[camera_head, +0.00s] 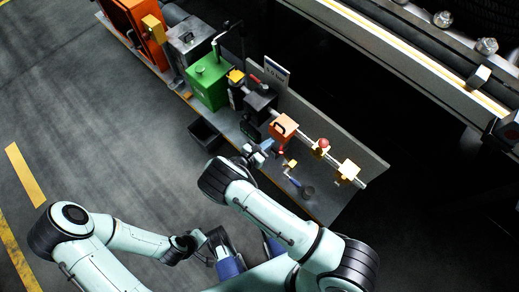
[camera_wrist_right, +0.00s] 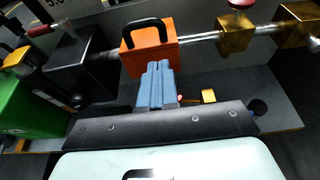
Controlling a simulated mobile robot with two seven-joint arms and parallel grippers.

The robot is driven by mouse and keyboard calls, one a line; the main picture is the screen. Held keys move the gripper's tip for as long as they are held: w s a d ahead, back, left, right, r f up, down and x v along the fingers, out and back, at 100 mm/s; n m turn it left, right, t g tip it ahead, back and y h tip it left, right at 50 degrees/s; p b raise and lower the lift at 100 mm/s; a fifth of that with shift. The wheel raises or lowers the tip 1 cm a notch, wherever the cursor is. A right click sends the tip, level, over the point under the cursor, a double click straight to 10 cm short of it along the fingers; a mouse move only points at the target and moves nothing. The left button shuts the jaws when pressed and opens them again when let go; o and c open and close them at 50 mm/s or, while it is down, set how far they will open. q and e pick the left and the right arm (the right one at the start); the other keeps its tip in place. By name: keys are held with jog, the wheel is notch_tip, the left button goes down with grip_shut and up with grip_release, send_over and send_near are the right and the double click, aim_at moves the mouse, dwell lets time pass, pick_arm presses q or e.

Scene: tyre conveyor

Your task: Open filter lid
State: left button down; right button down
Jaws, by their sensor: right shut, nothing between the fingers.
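The orange filter box (camera_head: 283,127) sits on the silver pipe. Its top with a black handle (camera_wrist_right: 147,33) shows in the right wrist view, and the lid looks closed. My right gripper (camera_head: 267,147) is close to the box on its near side. In the right wrist view its blue-grey fingers (camera_wrist_right: 158,72) are shut with nothing between them, in front of the box's lower front. I cannot tell whether the tips touch it. My left gripper (camera_head: 203,240) hangs low, well away from the box; its fingers are too small to read.
A black block (camera_head: 260,97) and a green box (camera_head: 208,82) stand left of the filter. Yellow valve blocks (camera_head: 347,172) sit on the pipe to the right, one with a red knob (camera_head: 324,143). A black bin (camera_head: 205,134) is beside the bench. A conveyor runs behind.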

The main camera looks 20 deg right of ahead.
jog(key=shift+w+d+r, duration=0.25)
jog(key=shift+w+d, duration=0.05)
jog(key=shift+d, duration=0.45)
jog(key=shift+w+d+r, duration=0.2)
jog(key=shift+w+d, duration=0.15)
jog(key=shift+d, duration=0.45)
jog(key=shift+w+d+r, duration=0.25)
jog(key=shift+w+d, duration=0.05)
jog(key=shift+d, duration=0.45)
